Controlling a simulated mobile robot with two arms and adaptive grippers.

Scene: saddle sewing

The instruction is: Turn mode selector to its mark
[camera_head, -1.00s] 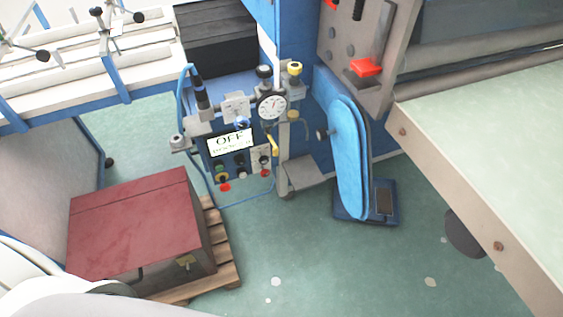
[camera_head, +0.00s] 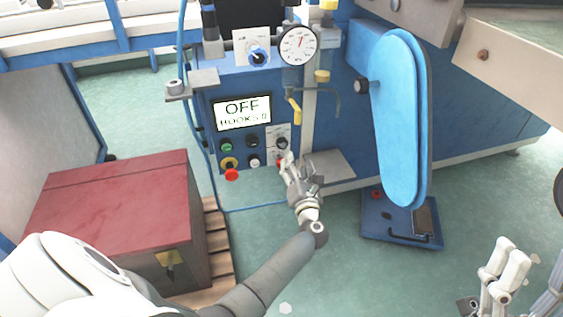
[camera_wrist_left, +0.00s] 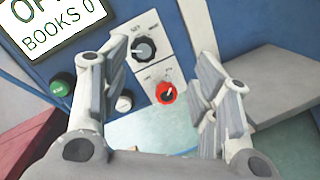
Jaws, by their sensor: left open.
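A black knob with a white pointer (camera_wrist_left: 143,48), on a white plate lettered SET at upper left, looks like the mode selector. In the head view this knob (camera_head: 282,143) sits at the lower right of the blue control panel (camera_head: 203,120). A red knob (camera_wrist_left: 167,92) is just below it. My left gripper (camera_head: 301,170) is open and empty in front of the panel's lower right. In the left wrist view its fingers (camera_wrist_left: 160,68) stand apart on either side of the two knobs. My right gripper (camera_head: 520,280) is at the bottom right, partly cut off.
The display (camera_head: 242,112) reads OFF and BOOKS 0. A blue padded arm (camera_head: 397,120) stands to the right. A red-topped box (camera_head: 120,205) sits on a pallet at left.

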